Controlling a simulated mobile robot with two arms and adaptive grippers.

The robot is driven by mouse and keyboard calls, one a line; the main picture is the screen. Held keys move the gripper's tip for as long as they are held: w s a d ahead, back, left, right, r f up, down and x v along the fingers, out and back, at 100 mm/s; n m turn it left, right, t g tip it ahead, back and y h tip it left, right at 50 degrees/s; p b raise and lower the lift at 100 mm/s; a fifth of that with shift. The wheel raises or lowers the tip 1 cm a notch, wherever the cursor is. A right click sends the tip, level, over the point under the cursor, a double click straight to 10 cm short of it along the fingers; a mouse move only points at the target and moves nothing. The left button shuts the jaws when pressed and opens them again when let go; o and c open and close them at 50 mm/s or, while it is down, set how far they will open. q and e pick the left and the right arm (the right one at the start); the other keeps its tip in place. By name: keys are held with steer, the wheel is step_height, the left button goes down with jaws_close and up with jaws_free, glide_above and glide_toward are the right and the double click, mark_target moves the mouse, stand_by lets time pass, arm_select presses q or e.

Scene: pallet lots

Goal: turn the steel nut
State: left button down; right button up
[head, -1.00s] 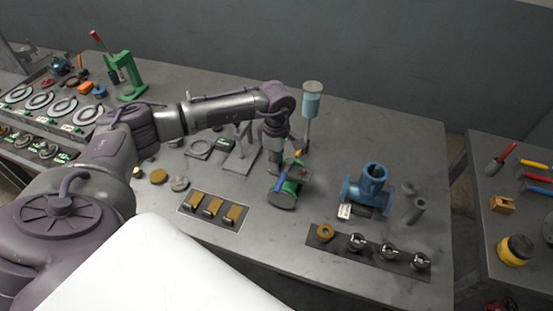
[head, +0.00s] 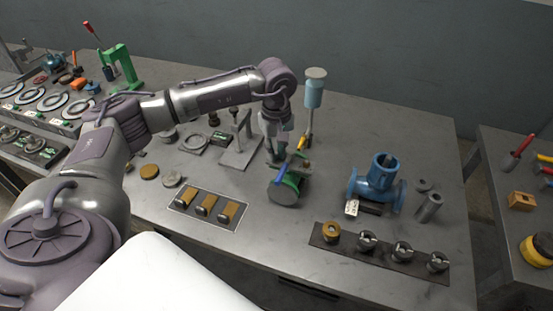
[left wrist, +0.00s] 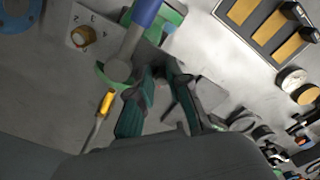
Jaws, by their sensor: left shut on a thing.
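A green valve body (head: 284,190) with a blue lever (head: 281,172) stands near the middle of the bench. It shows at the top of the left wrist view (left wrist: 170,22), where the blue lever (left wrist: 146,12) ends in a round grey hub. My left gripper (head: 274,160) points down at the back of the valve. In the left wrist view its two dark green fingers (left wrist: 163,73) close in beside the valve, shut on what appears to be the steel nut. The nut itself is mostly hidden between the fingertips. My right gripper is not in view.
A grey stand (head: 240,150) is left of the gripper and a light-blue cylinder on a post (head: 314,95) is behind it. A yellow-handled tool (left wrist: 107,102) lies close by. A blue pipe fitting (head: 377,185) stands to the right. Two trays of small parts lie in front.

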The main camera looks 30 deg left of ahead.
arm_select(q)
steer(key=shift+m+b, duration=1.55)
steer(key=shift+m, duration=0.45)
steer(key=c, duration=1.1)
jaws_free()
steer(key=shift+s+a, duration=0.1)
steer(key=shift+s, duration=0.05)
steer(key=shift+r, duration=0.2)
step_height(320, 180, up, 7)
steer(key=shift+f, duration=0.15)
steer(key=shift+r, duration=0.5)
